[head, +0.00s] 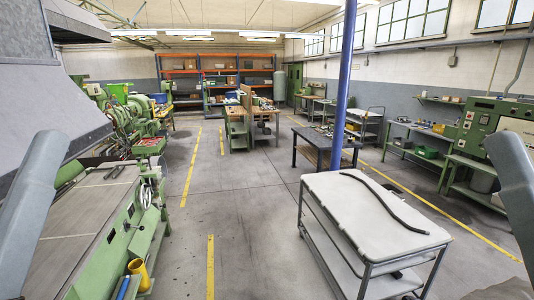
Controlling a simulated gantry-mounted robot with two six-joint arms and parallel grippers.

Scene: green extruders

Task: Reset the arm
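Grey links of my two arms show at the left and right edges of the head view. Both grippers are outside the picture, so their fingers are hidden from me. A white-topped metal cart (350,225) stands in front of me to the right. A dark curved strip (385,203) lies across its top.
A green machine with a flat grey bed (75,225) fills the left front, with a yellow container (139,268) beside it. A blue post (344,70) rises behind the cart. A dark table (322,145) stands farther back. The floor between machine and cart is clear.

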